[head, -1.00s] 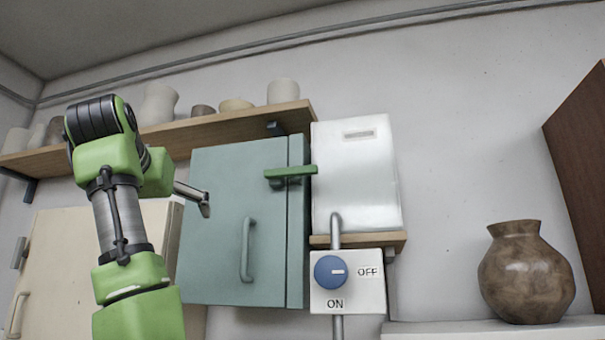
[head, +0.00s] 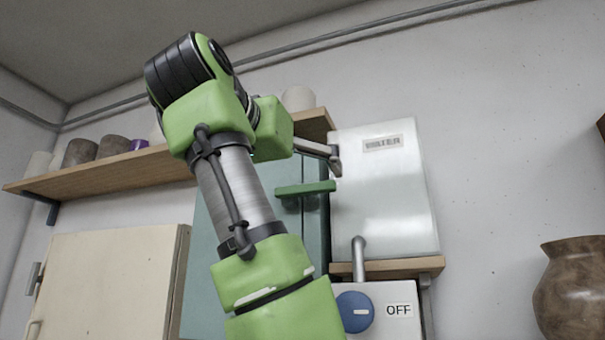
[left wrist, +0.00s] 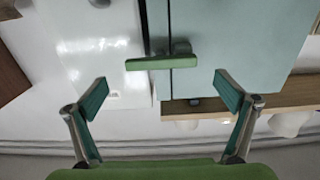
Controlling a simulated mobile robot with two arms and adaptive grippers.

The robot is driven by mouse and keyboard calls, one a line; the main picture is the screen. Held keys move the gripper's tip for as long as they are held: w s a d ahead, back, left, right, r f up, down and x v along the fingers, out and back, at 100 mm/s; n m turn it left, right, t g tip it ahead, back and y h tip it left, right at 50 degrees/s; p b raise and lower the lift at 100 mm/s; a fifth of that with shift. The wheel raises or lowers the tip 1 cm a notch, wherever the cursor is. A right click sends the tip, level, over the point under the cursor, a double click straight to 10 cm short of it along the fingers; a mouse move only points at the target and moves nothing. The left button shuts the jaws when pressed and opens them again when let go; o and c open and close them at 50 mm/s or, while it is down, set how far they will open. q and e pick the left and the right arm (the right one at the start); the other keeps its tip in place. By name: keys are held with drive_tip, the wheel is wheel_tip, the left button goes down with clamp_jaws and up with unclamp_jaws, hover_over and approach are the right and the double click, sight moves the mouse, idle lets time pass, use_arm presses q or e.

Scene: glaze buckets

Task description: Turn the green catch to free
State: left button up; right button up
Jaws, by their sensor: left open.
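The green catch (head: 305,188) is a flat bar lying level across the edge of the teal cabinet's door (head: 205,270). In the left wrist view the catch (left wrist: 161,63) shows whole, on a dark pivot. My left gripper (head: 335,162) is in front of the cabinet, its visible fingertip just above the catch's right end in the head view. In the left wrist view its two fingers (left wrist: 162,92) are wide apart and empty. The catch lies ahead between them, apparently touching neither. My right gripper is not in view.
A white wall box (head: 385,205) stands close right of the catch. Below it are a pipe (head: 358,255) and a switch box with a blue knob (head: 355,312). A brown vase (head: 570,290) stands far right.

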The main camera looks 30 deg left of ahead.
sight(303, 186)
use_arm(q)
drive_tip(key=p+x, duration=0.1)
drive_tip(key=x, duration=0.3)
drive_tip(key=shift+w+a, duration=0.15)
drive_tip(key=shift+w, duration=0.15)
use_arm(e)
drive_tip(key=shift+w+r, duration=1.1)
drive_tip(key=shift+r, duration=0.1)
use_arm(q)
drive_tip(key=shift+w, duration=0.1)
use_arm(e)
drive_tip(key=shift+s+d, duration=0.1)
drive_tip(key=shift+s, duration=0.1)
use_arm(q)
drive_tip(key=c, duration=1.1)
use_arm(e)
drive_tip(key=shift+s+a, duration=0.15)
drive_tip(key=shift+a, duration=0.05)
